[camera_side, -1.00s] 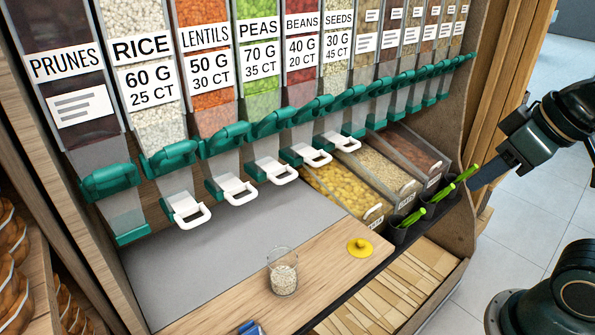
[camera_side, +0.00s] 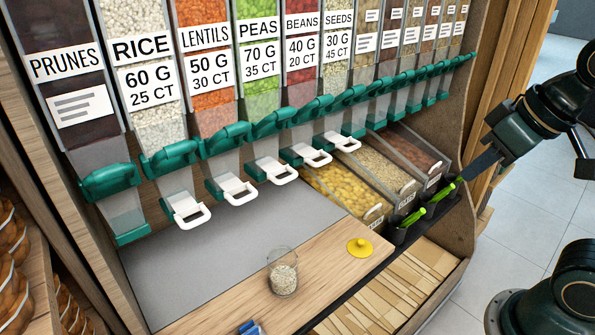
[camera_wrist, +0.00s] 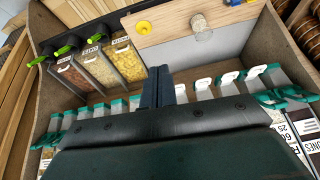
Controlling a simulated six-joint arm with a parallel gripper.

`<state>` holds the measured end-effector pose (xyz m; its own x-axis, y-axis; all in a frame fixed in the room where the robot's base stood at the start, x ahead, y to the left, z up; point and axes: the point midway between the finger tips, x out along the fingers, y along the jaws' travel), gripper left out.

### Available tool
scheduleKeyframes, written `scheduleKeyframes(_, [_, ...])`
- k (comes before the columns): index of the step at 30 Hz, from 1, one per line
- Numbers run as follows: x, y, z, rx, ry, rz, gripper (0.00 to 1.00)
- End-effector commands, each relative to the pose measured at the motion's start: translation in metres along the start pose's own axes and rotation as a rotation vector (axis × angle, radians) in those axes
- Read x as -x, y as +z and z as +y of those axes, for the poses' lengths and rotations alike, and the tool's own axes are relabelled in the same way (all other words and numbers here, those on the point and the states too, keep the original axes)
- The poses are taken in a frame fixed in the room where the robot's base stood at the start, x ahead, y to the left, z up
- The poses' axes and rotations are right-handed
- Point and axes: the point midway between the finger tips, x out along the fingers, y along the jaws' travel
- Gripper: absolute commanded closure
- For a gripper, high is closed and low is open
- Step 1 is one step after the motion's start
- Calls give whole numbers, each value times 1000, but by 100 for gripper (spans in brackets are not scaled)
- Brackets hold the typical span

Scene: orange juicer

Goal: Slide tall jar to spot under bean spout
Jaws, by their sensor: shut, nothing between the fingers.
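The tall jar (camera_side: 283,272) is a clear glass, part filled with pale grains. It stands upright on the wooden board near the front edge. It also shows in the wrist view (camera_wrist: 198,23), at the top. The beans dispenser (camera_side: 302,75) is in the row behind, with a white spout handle (camera_side: 313,156) below it. The jar stands in front of the spouts, not under the beans one. My gripper (camera_side: 470,172) is shut and empty at the right, above the dark cup rail and apart from the jar. In the wrist view its dark fingers (camera_wrist: 158,87) are together.
Bins of yellow and pale grains (camera_side: 345,195) stand right of the grey surface (camera_side: 235,240). Dark cups with green-handled tools (camera_side: 408,219) line their front. A yellow knobbed lid (camera_side: 360,247) lies on the board (camera_side: 330,260), right of the jar. A blue item (camera_side: 250,328) is at the bottom edge.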

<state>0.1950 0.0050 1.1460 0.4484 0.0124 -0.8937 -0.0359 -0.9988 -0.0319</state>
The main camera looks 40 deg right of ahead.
Motion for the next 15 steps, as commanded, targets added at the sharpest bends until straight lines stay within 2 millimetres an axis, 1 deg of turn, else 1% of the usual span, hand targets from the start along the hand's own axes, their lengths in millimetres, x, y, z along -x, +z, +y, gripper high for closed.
scheduleKeyframes(8, [-22,-37,-20,-107,-19,-73,100])
scheduleKeyframes(15, [-51,-68,-44,-213,-21,-138,100])
